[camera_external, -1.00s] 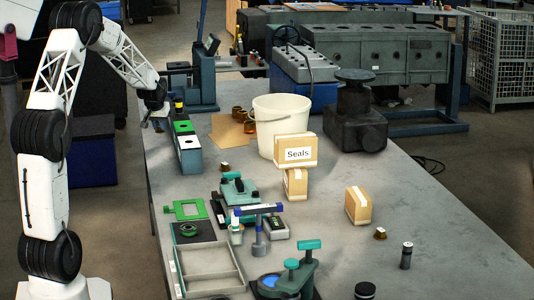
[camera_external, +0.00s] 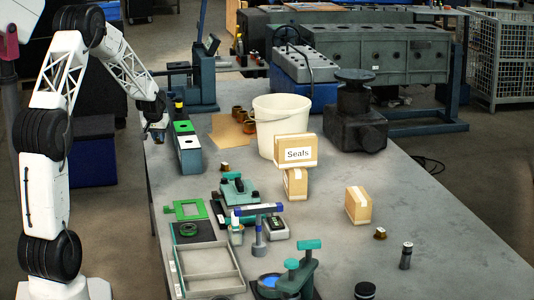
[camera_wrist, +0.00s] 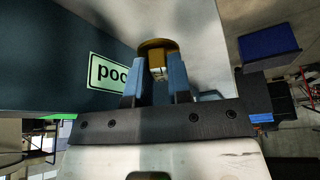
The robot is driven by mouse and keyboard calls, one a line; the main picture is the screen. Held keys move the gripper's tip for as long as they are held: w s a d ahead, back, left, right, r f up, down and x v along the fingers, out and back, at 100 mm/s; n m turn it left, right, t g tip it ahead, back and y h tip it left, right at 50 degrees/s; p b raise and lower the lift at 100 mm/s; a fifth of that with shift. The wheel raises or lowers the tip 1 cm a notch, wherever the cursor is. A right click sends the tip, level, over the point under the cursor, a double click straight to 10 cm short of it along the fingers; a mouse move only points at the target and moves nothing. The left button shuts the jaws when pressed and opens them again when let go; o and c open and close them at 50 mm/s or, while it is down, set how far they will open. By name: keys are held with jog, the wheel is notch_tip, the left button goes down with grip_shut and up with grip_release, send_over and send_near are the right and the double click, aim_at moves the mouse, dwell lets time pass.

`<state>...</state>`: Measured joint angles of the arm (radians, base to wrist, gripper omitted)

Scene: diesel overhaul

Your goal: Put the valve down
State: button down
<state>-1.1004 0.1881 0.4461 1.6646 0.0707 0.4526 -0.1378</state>
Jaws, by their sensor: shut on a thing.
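My gripper (camera_wrist: 158,82) has two blue fingers and is shut on a brass-coloured, round-edged thing, which I take to be the valve (camera_wrist: 157,44). It shows at the fingertips in the wrist view; its far side is hidden. In the external view my gripper (camera_external: 158,138) hangs low at the left edge of the bench, just left of a grey-blue box with green and white top panels (camera_external: 189,158). The valve is too small to make out there. In the wrist view the box's dark side carries a pale green label reading "poc", partly hidden by a finger (camera_wrist: 108,74).
The bench (camera_external: 330,232) has free grey surface at its middle and right. A brown sheet (camera_external: 228,132) with brass rings lies right of the box, near a white bucket (camera_external: 280,125). A green frame (camera_external: 187,210) and a tray (camera_external: 208,272) lie nearer the front.

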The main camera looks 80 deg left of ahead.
aim_at(158, 140)
jog(key=shift+f, duration=0.15)
jog(key=shift+f, duration=1.85)
jog(key=shift+f, duration=0.1)
jog(key=c, duration=1.1)
grip_release()
jog(key=shift+o, duration=0.2)
jog(key=v, duration=1.2)
jog(key=shift+r, duration=0.2)
jog(key=shift+s, duration=0.2)
